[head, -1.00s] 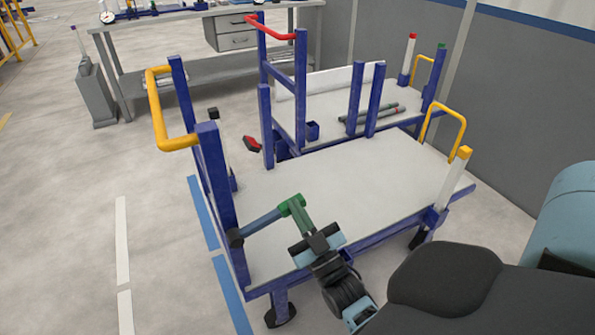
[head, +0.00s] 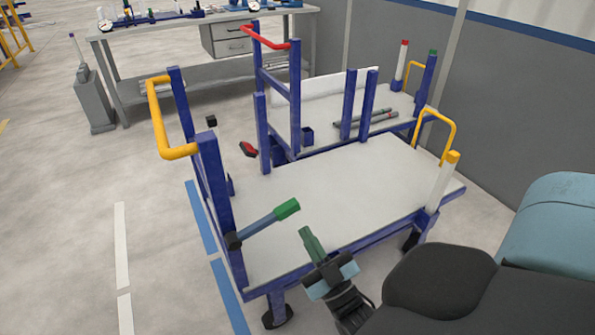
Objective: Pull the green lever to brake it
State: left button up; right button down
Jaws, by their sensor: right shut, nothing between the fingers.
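The green lever (head: 287,209) is a blue bar with a green grip. It joins the near-left corner post of the front blue cart (head: 330,185) at a black pivot (head: 233,240) and points right and slightly up over the cart's near edge. My right gripper (head: 308,236), with green fingers, is shut and empty. Its tips are just to the right of and below the green grip, with a visible gap between them. My left gripper is not in view.
A second blue cart with a red handle (head: 262,38) and grey rods (head: 372,120) stands behind. The front cart has yellow handles (head: 158,120) and a bare white deck. A workbench (head: 130,47) is at the back.

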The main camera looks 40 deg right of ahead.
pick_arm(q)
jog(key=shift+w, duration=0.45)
pick_arm(e)
jog(key=shift+v, duration=1.05)
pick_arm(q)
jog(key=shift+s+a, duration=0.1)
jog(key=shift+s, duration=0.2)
